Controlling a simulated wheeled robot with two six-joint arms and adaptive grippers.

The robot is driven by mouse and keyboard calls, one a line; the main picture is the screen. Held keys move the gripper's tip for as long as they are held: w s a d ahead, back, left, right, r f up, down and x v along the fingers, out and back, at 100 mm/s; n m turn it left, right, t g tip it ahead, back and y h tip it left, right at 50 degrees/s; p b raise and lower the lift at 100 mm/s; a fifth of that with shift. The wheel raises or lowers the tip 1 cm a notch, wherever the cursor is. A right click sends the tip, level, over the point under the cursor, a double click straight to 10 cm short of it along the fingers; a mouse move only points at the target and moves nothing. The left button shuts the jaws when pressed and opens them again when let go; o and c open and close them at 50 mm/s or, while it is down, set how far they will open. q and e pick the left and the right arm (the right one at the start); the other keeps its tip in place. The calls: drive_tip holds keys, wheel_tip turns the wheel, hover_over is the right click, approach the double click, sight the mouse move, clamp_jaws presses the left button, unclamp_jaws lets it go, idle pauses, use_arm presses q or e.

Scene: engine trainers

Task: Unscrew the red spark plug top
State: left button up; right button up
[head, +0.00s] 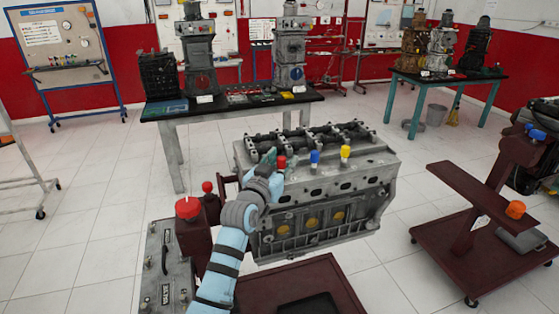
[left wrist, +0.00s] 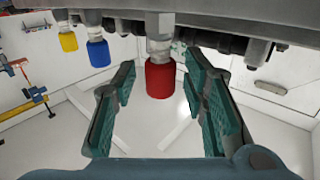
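The red spark plug top (head: 282,162) stands on the grey engine block (head: 315,182), partly hidden by my left gripper (head: 270,161). In the left wrist view the red top (left wrist: 160,78) is on a metal stem, between the two teal-padded fingers of my left gripper (left wrist: 160,92). Clear gaps show on both sides, so the gripper is open and holds nothing. A blue top (head: 315,157) and a yellow top (head: 346,151) stand to the right; in the left wrist view the blue (left wrist: 98,53) and yellow (left wrist: 68,41) tops are to the left. My right gripper does not show.
A control panel (head: 168,260) with a red knob (head: 188,207) is left of my arm. A maroon cart (head: 480,250) stands at the right. Benches with engines, one with a dark top (head: 235,106), stand behind. White tiled floor between them is open.

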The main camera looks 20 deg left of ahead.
use_arm(q)
drive_tip(key=s+a, duration=0.1)
drive_tip(key=s, duration=1.1)
drive_tip(key=shift+a, duration=0.3)
drive_tip(key=shift+w, duration=0.1)
